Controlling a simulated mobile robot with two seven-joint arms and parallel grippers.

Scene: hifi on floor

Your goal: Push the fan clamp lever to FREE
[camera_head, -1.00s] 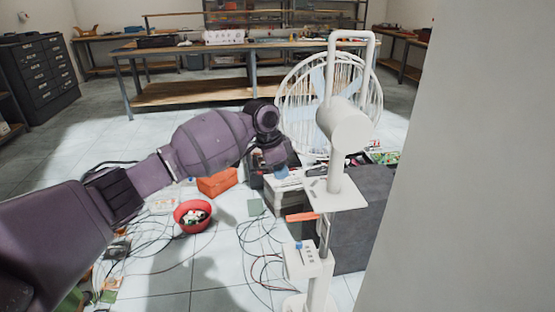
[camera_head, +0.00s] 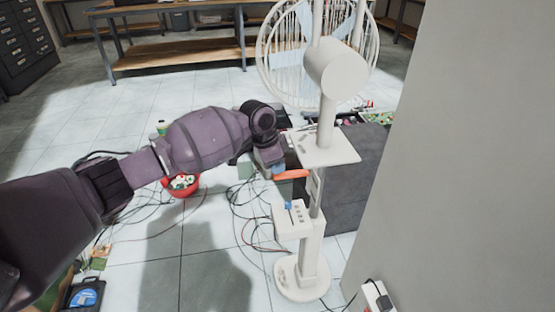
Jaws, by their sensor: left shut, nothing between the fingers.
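A white pedestal fan (camera_head: 333,69) stands on the floor in the middle right, with its cage at the top and its round base (camera_head: 301,277) at the bottom. An orange clamp lever (camera_head: 292,174) sticks out to the left of the fan pole, just below the white plate. My left gripper (camera_head: 277,169) is shut and empty, pointing down at the lever's left end. Whether it touches the lever I cannot tell. No FREE marking can be read. My right gripper is not in view.
A white control box (camera_head: 291,220) with a blue knob sits on the pole below the lever. A grey wall (camera_head: 460,160) fills the right side. A dark grey box (camera_head: 350,178) stands behind the pole.

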